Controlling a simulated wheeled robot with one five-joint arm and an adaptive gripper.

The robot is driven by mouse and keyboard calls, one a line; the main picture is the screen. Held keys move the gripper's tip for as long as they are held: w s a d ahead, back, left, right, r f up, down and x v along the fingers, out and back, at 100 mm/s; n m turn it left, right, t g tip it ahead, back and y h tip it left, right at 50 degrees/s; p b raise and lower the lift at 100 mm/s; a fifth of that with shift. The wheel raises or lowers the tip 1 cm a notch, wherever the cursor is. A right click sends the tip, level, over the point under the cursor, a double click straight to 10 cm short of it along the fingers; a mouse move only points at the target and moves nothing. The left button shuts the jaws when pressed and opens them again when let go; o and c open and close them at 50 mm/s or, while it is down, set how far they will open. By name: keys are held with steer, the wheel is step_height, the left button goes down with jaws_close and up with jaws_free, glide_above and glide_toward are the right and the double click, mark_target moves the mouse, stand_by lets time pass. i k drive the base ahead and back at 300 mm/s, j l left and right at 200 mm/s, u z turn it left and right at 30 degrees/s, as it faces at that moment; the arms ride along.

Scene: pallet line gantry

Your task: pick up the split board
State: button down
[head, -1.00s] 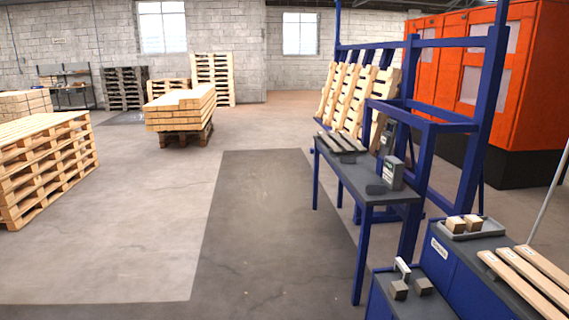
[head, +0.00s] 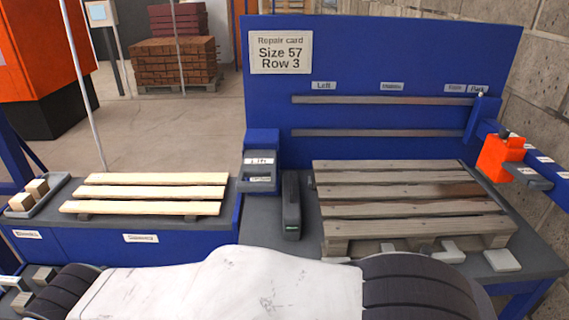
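A weathered grey-brown pallet (head: 410,210) lies flat on the blue bench at the right, with several top boards running left to right. One of its upper boards has a reddish-brown patch (head: 458,188) near the right end. I cannot make out clearly which board is split. A card (head: 281,52) on the blue back panel reads "Repair card, Size 57, Row 3". My gripper is not in view; a white and black part of my arm crosses the bottom of the view and hides the bench front.
Pale new boards (head: 150,193) lie on the left bench beside a tray of wooden blocks (head: 38,186). A dark upright tool (head: 291,205) and a labelled box (head: 260,173) stand left of the pallet. An orange tool (head: 500,157) sits on a blue arm at right.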

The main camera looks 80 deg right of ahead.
mark_target(427, 177)
steer(key=z, duration=3.55)
steer(key=i+l+u, duration=0.15)
steer(key=u, duration=0.35)
steer(key=i+l+u, duration=0.1)
steer(key=l+u, duration=0.2)
steer(key=u, duration=0.15)
steer(key=l+u, duration=0.25)
steer(key=u, duration=0.25)
steer(key=l+u, duration=0.65)
steer(key=u, duration=0.3)
steer(key=l+u, duration=0.25)
steer(key=u, duration=0.25)
steer(key=k+l+u, duration=0.2)
steer(key=u, duration=0.25)
steer(key=k+l+u, duration=0.15)
steer(key=u, duration=0.35)
